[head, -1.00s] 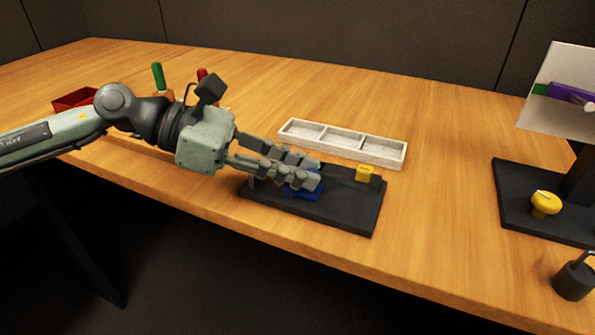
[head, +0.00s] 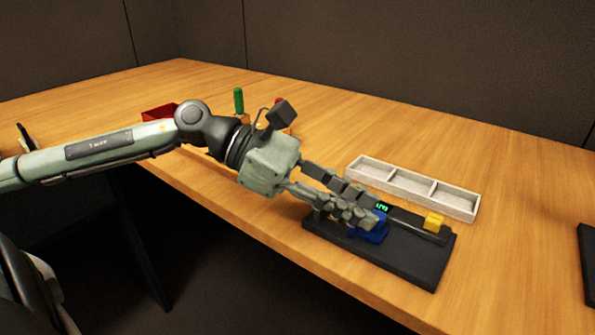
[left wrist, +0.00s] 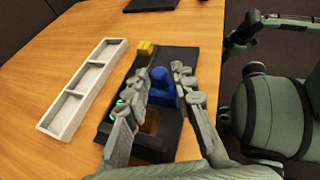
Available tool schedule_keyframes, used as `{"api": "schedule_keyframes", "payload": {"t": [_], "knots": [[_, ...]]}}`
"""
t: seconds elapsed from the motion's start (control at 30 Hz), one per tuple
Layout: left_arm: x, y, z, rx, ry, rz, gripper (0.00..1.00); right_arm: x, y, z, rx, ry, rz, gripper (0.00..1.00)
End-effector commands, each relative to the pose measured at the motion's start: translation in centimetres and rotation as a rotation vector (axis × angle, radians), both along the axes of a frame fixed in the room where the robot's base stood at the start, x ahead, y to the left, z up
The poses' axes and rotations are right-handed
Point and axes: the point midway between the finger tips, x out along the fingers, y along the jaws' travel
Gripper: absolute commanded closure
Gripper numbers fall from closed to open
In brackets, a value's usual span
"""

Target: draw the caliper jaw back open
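The caliper sits on a black base plate (head: 420,268) near the table's front edge. Its blue sliding jaw (head: 378,233) also shows in the left wrist view (left wrist: 161,90). A small display with green digits (head: 382,206) sits beside the blue jaw. A yellow block (head: 433,221) stands at the base's right end; it also shows in the left wrist view (left wrist: 146,47). My left gripper (head: 372,212) reaches down with its fingers apart, one on each side of the blue jaw. A gap shows between the jaw and one finger (left wrist: 183,80). My right gripper does not show.
A pale three-compartment tray (head: 412,187) lies behind the base, close to my fingers. A red bin (head: 160,112) and a green-handled tool (head: 239,101) stand farther back left. The table beyond the tray is clear.

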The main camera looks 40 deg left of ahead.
Motion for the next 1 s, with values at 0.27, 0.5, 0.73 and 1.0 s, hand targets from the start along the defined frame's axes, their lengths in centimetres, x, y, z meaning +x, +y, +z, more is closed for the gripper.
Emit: {"api": "schedule_keyframes", "payload": {"t": [0.27,0.5,0.73,1.0], "knots": [[-1.0,2.9,1.5,-0.009,-0.005,0.002,0.75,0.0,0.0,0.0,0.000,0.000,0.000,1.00],[-2.6,7.0,3.2,-0.003,-0.004,0.002,0.75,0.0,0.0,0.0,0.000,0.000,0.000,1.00],[-3.3,8.6,3.9,-0.001,-0.001,-0.003,0.75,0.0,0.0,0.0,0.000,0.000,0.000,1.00],[-3.3,8.7,3.9,0.000,-0.002,-0.003,0.75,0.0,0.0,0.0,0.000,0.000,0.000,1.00]]}}
